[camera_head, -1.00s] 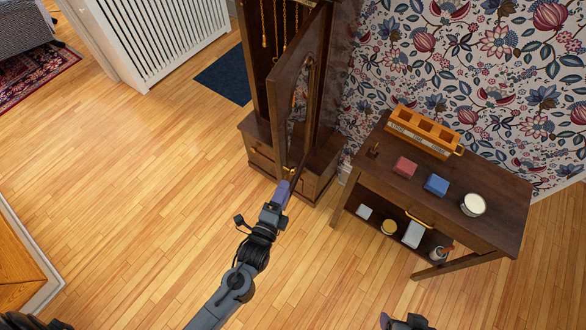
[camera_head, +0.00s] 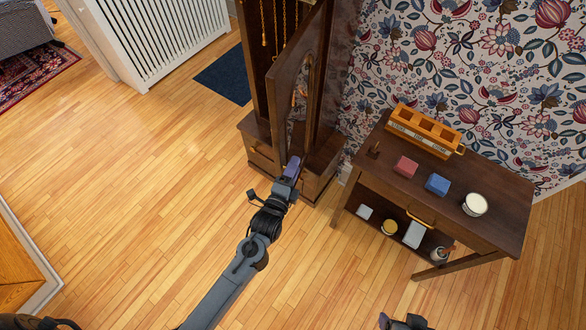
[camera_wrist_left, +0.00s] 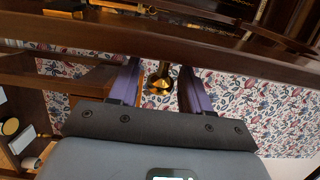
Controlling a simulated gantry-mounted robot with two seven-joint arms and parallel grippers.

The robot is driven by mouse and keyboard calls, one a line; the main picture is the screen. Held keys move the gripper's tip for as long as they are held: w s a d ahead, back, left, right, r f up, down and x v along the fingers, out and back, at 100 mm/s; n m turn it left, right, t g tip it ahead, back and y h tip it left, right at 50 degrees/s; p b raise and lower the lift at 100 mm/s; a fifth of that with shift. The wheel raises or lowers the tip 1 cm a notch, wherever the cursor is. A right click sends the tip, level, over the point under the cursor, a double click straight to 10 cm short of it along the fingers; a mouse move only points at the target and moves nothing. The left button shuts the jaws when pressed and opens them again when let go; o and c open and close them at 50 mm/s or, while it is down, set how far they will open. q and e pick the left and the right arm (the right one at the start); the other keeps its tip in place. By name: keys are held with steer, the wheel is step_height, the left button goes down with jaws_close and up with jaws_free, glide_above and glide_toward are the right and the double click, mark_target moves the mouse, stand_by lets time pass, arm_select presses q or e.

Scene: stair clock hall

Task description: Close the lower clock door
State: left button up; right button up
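The lower clock door (camera_head: 285,88) is a tall brown wooden panel with an oval window. It stands open from the dark clock case (camera_head: 255,125), with hanging chains showing inside. My left gripper (camera_head: 293,168) is at the door's lower end in the head view. In the left wrist view, its two purple fingers (camera_wrist_left: 160,90) are apart, with a brass knob (camera_wrist_left: 160,82) between them. Gaps show on both sides of the knob, and I see no grip on it. My right gripper (camera_head: 403,322) shows only in part at the bottom edge of the head view; its opening is unclear.
A dark side table (camera_head: 480,237) stands to the right, bearing an orange box (camera_head: 425,132), red block (camera_head: 405,167), blue block (camera_head: 437,185) and white-topped tin (camera_head: 474,204). A blue mat (camera_head: 222,75) and white radiator (camera_head: 160,35) lie to the left. The wooden floor in front is open.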

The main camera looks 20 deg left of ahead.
arm_select(q)
jaws_close()
